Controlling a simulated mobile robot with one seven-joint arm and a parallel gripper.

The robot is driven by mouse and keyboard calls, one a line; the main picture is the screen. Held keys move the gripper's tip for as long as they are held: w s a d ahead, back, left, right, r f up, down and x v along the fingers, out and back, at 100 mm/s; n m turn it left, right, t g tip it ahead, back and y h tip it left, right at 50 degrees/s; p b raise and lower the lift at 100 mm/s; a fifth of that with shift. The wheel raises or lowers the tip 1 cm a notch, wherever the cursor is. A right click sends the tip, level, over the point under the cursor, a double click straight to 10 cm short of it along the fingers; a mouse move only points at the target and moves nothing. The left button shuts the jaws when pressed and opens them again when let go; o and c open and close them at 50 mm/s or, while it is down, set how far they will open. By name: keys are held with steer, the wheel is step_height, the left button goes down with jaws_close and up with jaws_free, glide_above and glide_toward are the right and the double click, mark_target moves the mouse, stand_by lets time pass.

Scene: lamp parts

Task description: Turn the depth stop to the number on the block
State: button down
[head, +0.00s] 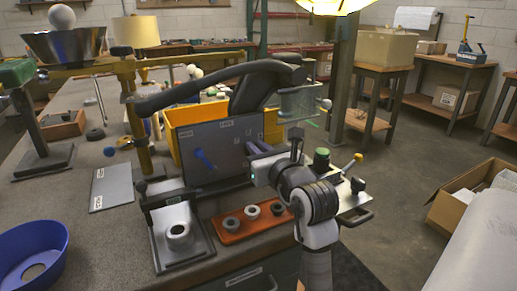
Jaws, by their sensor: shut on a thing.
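My gripper (252,158) is at the right part of an upright grey panel (222,148), reaching in from the right. It is shut on a small part there, mostly hidden by the fingers. I cannot tell for sure that this part is the depth stop. A blue lever (205,160) sits tilted on the panel's face, left of my gripper and apart from it. Small white labels (226,122) are on the panel, too small to read. I cannot make out the numbered block or its number.
A long black arm (205,90) passes above the panel. A yellow bin (183,118) is behind. A blue bowl (30,255) stands at front left.

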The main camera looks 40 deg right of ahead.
steer(key=shift+r+p, duration=0.1)
steer(key=shift+p, duration=0.2)
steer(key=shift+d+r+m+p, duration=0.15)
steer(key=shift+d+m+p, duration=0.05)
steer(key=shift+m+p, duration=0.95)
steer(key=m+p, duration=0.1)
steer(key=p, duration=0.2)
steer(key=m+p, duration=0.2)
steer(key=shift+s+d+p, duration=0.1)
steer(key=shift+d+p, duration=0.2)
steer(key=shift+p, duration=0.1)
steer(key=m+p, duration=0.1)
steer(key=p, duration=0.1)
steer(key=m+p, duration=0.1)
steer(key=p, duration=0.1)
steer(key=m+p, duration=0.1)
steer(key=p, duration=0.1)
steer(key=shift+s+d+f+m, duration=0.1)
steer(key=shift+d+f+m, duration=0.15)
steer(key=shift+f, duration=0.05)
steer(key=shift+f+m+p, duration=0.25)
steer(key=shift+m+p, duration=0.15)
steer(key=shift+p, duration=0.65)
steer(key=shift+d+f, duration=0.1)
steer(key=shift+f, duration=0.05)
steer(key=c, duration=1.4)
jaws_free()
steer(key=shift+c, duration=0.2)
steer(key=shift+s, duration=0.1)
